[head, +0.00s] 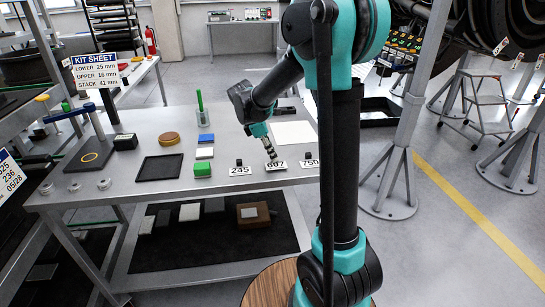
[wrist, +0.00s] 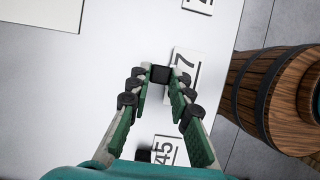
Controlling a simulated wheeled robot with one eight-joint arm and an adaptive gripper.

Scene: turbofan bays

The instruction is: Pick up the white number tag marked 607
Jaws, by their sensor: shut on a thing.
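The white number tag 607 (head: 276,166) lies flat near the front edge of the grey table, with a black block standing on it. In the wrist view, the tag (wrist: 186,62) is partly hidden by my right finger, and its 7 shows. My gripper (head: 270,157) reaches down over the tag. In the wrist view, my gripper (wrist: 160,82) is shut on the black block (wrist: 160,73) of tag 607. I cannot see a clear gap between the tag and the table.
Tag 245 (head: 240,171) lies to the left and tag 750 (head: 309,164) to the right, both close by. A white sheet (head: 293,133) lies behind.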

